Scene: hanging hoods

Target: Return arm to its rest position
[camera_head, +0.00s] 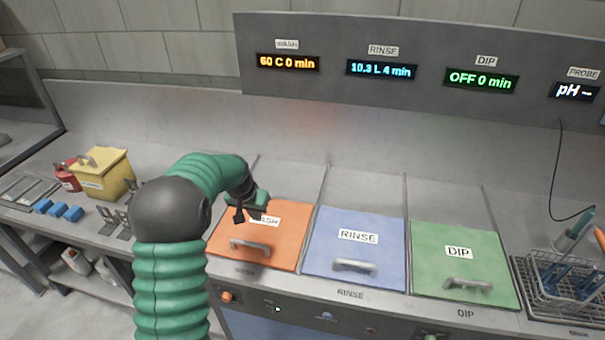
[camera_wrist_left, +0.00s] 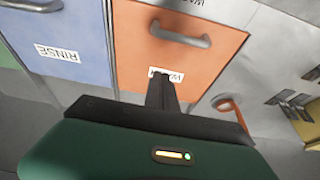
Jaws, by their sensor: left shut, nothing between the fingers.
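My left gripper (camera_head: 247,208) is shut and empty, above the far part of the orange WASH lid (camera_head: 275,250) in the head view. It partly hides the WASH label. In the left wrist view the shut fingers (camera_wrist_left: 163,92) show in front of the same orange lid (camera_wrist_left: 170,62), close to its label. Whether the fingertips touch the lid cannot be told. My green left arm (camera_head: 172,290) comes up from the bottom left. My right gripper is in neither view.
A blue RINSE lid (camera_head: 355,262) and a green DIP lid (camera_head: 462,280) lie to the right, both closed. A wire rack (camera_head: 565,285) stands at the far right. A yellow box (camera_head: 105,176), a red container (camera_head: 68,177) and blue pieces (camera_head: 58,210) are on the left. Display panels hang behind.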

